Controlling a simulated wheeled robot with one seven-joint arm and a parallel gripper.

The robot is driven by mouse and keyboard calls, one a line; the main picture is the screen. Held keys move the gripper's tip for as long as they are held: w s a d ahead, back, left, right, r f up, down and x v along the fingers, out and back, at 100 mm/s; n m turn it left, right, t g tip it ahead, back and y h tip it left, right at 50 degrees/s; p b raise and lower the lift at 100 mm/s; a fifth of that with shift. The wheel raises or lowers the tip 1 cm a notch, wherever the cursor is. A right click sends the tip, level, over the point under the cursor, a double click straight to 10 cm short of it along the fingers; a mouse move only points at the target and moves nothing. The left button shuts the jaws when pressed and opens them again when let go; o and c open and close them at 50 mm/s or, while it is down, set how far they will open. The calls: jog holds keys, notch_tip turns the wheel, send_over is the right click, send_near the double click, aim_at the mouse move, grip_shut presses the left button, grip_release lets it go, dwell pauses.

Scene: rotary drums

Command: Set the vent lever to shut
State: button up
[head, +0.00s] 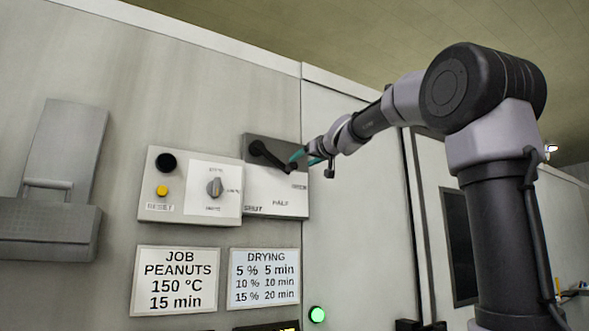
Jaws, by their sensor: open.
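The vent lever (266,154) is a black arm on a plate (276,209), dark at the top and pale below, on the upright grey wall. My gripper (303,161), with teal fingers, is open at the lever's right end. I cannot tell whether the fingers touch the lever or surround it. My arm reaches in from the right.
Left of the vent plate is a control panel (157,210) with a rotary knob (215,187), a yellow button (162,191) and a black button (166,163). Below hang a JOB sign (176,311) and a DRYING sign (265,299). A green lamp (317,314) glows at the bottom.

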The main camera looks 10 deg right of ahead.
aim_at(294, 166)
jog(key=x, duration=0.9)
jog(key=shift+f, duration=0.1)
grip_shut()
dwell(1.1)
